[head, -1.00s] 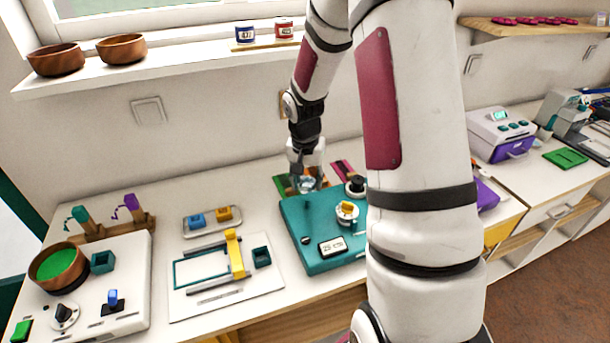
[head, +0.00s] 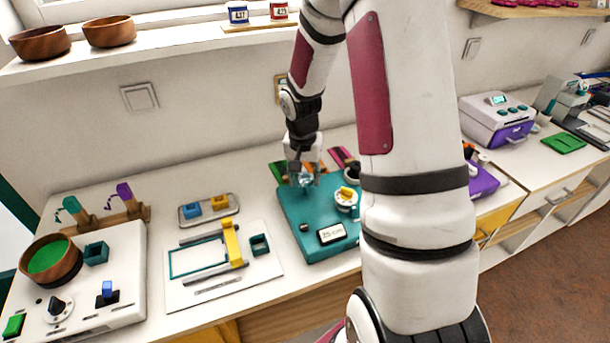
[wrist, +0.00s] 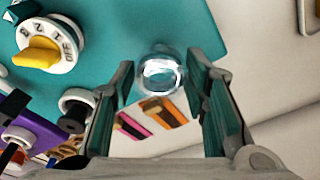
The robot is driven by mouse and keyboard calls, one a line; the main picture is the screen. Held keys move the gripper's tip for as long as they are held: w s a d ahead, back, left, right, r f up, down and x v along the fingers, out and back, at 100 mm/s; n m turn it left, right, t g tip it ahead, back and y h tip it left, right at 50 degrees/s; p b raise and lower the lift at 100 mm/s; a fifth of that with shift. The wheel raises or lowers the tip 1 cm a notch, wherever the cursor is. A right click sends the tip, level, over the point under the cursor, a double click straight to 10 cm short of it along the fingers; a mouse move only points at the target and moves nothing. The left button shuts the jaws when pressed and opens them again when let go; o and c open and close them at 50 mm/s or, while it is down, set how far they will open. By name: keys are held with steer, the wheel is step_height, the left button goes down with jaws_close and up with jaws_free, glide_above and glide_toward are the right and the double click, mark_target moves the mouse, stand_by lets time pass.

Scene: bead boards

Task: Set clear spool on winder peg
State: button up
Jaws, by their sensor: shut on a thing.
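The clear spool (wrist: 160,74) is between the two finger pads of my gripper (wrist: 163,92) in the wrist view. In the head view the spool (head: 305,181) is a small glassy shape at the tips of my gripper (head: 303,174), which is shut on it. They are over the back left part of the teal winder board (head: 322,213). The winder peg is not distinguishable now; the spool and gripper cover that area. Whether the spool touches the peg or board cannot be told.
The board carries a white dial with a yellow knob (head: 346,197) and a small display (head: 331,233). A dark spool on a white base (wrist: 75,108) stands near the fingers. Coloured strips (wrist: 150,120) lie behind the board. A white frame jig (head: 222,265) is left.

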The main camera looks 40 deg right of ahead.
mark_target(305, 186)
steer(key=shift+f, duration=0.1)
stand_by(0.3)
steer(key=shift+f+b, duration=0.45)
steer(key=shift+f, duration=0.25)
steer(key=shift+f, duration=0.2)
steer(key=shift+f+b, duration=0.6)
steer(key=shift+f, duration=0.15)
steer(key=shift+f, duration=0.1)
steer(key=o, duration=1)
steer(key=shift+c, duration=0.2)
